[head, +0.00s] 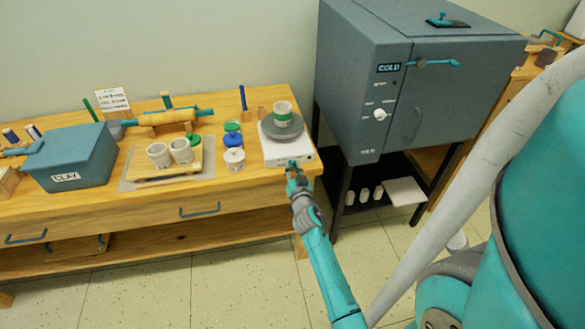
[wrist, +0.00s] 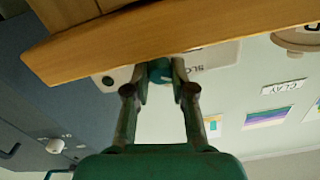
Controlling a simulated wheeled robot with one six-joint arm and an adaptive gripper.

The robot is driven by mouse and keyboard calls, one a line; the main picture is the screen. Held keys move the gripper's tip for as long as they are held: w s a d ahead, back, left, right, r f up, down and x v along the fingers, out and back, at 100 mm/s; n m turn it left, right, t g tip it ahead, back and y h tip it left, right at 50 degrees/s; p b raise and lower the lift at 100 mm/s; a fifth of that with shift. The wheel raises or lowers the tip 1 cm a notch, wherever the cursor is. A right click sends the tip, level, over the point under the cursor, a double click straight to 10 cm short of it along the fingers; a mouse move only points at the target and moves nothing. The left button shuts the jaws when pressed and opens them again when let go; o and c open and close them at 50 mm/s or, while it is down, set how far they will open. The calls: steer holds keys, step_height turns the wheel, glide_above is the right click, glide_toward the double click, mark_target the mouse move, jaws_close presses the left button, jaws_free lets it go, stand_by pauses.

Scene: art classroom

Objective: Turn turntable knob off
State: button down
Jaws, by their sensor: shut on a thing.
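The turntable (head: 271,153) has a white base and a grey round plate (head: 284,129). It stands at the right end of the wooden table. In the wrist view, the base (wrist: 215,57) shows behind the table edge, and my gripper's fingers (wrist: 160,75) are shut on the small teal knob (wrist: 159,67). The fingers partly hide the knob, and its turned position cannot be told.
A grey kiln (head: 361,80) with a white dial stands right of the table. Left of the turntable are lidded jars (head: 234,158), a board with two cups (head: 166,172) and a blue clay bin (head: 75,158). In the wrist view, the table's wooden edge (wrist: 170,35) is close above my fingers.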

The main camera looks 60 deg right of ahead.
steer(key=shift+n, duration=2.8)
steer(key=c, duration=1)
jaws_free()
steer(key=v, duration=1.2)
